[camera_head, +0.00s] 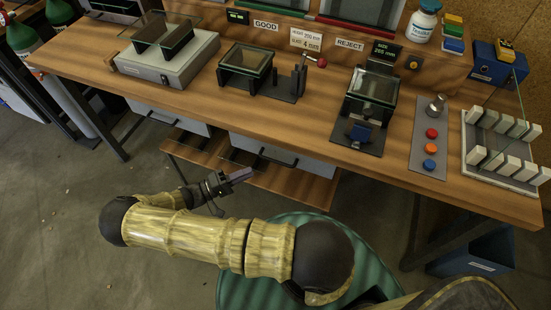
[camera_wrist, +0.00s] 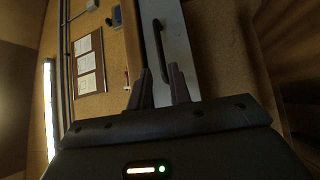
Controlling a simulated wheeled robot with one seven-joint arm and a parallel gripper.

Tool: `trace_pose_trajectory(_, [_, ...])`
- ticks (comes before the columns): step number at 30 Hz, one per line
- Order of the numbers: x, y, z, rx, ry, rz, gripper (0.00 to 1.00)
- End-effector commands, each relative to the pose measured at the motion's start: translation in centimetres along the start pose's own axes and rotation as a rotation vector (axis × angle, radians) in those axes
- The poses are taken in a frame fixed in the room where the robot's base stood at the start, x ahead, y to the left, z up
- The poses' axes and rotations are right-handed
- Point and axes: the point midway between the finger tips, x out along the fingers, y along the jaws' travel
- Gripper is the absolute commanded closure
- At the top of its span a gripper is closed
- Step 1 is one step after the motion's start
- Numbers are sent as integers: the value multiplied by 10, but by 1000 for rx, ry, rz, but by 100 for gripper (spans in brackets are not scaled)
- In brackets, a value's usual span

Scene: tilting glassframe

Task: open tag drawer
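Two grey drawer fronts hang under the workbench in the head view, a left one (camera_head: 165,113) and a middle one (camera_head: 310,163). I see no readable label that tells which is the tag drawer. The middle drawer has a dark bar handle (camera_head: 277,160) and looks shut. My gripper (camera_head: 243,174) is in front of and below the middle drawer's left part. In the wrist view, a grey drawer front (camera_wrist: 180,55) with a black handle (camera_wrist: 160,45) lies ahead of my gripper (camera_wrist: 160,70). The fingers are apart, with nothing between them, and appear short of the handle.
The wooden bench top (camera_head: 325,115) carries fixtures, a button panel (camera_head: 430,140) and a white rack (camera_head: 500,155). A low wooden shelf (camera_head: 290,185) lies below the drawers. A blue bin (camera_head: 475,255) stands under the right end. Floor at left is clear.

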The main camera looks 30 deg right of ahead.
Motion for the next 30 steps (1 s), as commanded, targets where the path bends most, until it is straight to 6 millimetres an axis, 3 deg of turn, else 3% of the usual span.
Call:
trace_pose_trajectory(12, [75,3,0,-2,-3,2,80])
trace_pose_trajectory(18, [102,1,0,-1,-1,1,80])
trace_pose_trajectory(29, [109,0,0,0,0,-1,80])
trace_pose_trajectory(30, [109,0,0,0,0,-1,84])
